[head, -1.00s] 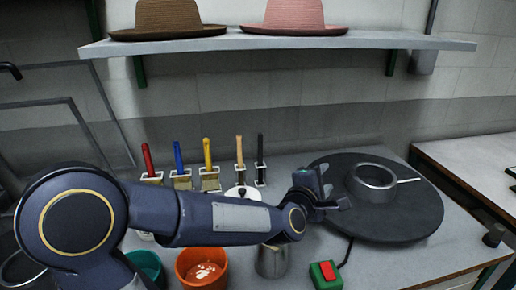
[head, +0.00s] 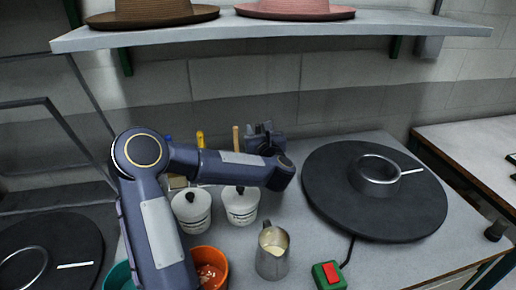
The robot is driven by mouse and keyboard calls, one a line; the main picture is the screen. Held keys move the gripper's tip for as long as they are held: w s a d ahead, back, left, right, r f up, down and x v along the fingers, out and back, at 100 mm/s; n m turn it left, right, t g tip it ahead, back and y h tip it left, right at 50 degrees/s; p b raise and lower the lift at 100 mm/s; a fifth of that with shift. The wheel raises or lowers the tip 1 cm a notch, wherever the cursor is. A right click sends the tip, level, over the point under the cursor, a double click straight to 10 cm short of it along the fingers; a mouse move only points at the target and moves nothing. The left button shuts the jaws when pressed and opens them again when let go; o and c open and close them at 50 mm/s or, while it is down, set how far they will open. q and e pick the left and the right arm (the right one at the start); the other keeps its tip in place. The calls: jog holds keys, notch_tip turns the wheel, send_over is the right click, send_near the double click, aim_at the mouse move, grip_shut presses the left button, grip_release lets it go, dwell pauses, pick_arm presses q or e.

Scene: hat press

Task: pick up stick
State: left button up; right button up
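Several stick-like brush handles stand upright at the back of the table: a blue one (head: 168,139), a yellow one (head: 200,140) and a tan one (head: 235,138). Their lower parts are hidden behind my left arm. A pale stick (head: 412,172) juts from the metal ring on the right black disc. My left gripper (head: 264,132) is at the back of the table, just right of the tan handle. Its fingers are partly hidden, and I cannot tell whether it holds anything. My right gripper is out of view.
White lidded pots (head: 191,212) and a metal jug (head: 272,255) stand below my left arm. An orange bucket (head: 212,262) and a green box with a red button (head: 328,274) are in front. A shelf (head: 270,37) with hats runs above.

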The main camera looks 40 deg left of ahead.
pick_arm(q)
jog(key=shift+w+a, duration=0.45)
jog(key=shift+a, duration=0.1)
grip_shut()
